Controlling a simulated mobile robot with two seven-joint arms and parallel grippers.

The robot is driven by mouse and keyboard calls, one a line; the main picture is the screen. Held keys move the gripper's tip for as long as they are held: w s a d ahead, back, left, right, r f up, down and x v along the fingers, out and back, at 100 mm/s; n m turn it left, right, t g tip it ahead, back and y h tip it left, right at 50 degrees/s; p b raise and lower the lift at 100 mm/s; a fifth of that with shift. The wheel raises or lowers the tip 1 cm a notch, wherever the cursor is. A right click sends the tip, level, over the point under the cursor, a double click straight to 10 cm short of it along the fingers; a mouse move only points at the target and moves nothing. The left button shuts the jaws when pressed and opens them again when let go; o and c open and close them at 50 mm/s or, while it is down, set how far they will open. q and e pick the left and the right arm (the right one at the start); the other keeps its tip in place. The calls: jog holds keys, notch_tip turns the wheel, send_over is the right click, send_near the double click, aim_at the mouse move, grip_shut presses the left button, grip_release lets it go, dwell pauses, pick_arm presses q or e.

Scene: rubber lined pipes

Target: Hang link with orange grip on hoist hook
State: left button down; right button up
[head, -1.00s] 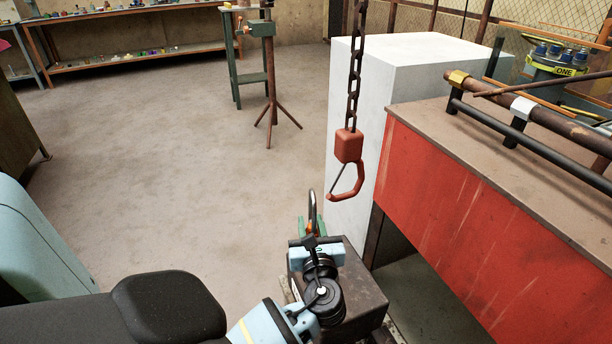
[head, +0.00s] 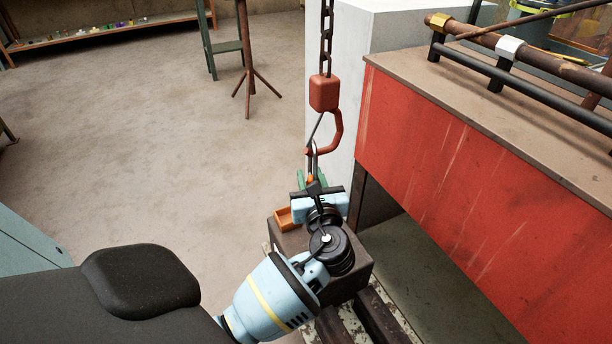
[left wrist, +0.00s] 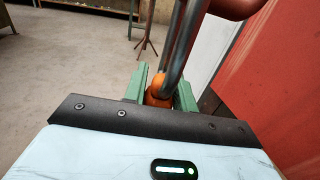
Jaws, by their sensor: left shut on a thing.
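The hoist hook (head: 335,135) is red-orange, with a block above it on a dark chain (head: 327,40) and a thin grey latch across its mouth. My left gripper (head: 311,181) is shut on the orange grip of the steel link (head: 314,158), which stands upright. In the left wrist view the green fingers close around the orange grip (left wrist: 158,91), and the link (left wrist: 181,45) rises out of frame. The link's top overlaps the lower left of the hook in the head view. I cannot tell whether it is threaded on or only beside it. My right gripper is not in view.
A red-sided bench (head: 450,150) with pipes (head: 520,50) on top stands close on the right. A white block (head: 345,75) is behind the hook. A dark box (head: 360,268) and an orange tray (head: 284,219) lie below my gripper.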

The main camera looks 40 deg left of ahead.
pick_arm(q)
jog(key=shift+w+d+f, duration=0.1)
jog(key=shift+w, duration=0.15)
jog(key=shift+w+d+f, duration=0.25)
jog(key=shift+w+f, duration=0.2)
jog(key=shift+w, duration=0.2)
jog(key=c, duration=1.1)
grip_release()
jog(key=shift+o, duration=0.2)
jog(key=shift+f, duration=0.1)
